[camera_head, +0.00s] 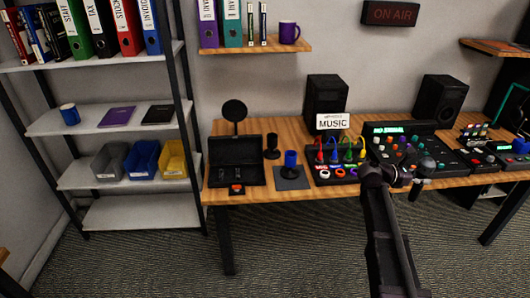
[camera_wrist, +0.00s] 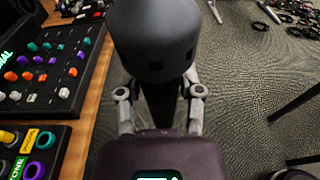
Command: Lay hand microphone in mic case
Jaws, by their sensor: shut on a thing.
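The hand microphone (camera_head: 427,164) has a rounded dark head and is held in my gripper (camera_head: 414,187) near the table's front edge, at the right. In the wrist view the microphone (camera_wrist: 154,40) fills the top middle, with its dark handle running down between the two grey fingers of my gripper (camera_wrist: 160,108). The fingers are shut on it. The mic case (camera_head: 236,148) is black and stands open on the left part of the table, well to the left of my gripper. Its dark inside shows a few small things too small to make out.
A mixer (camera_wrist: 42,68) lies beside my gripper. Speakers (camera_head: 325,98) stand behind. Open floor lies in front.

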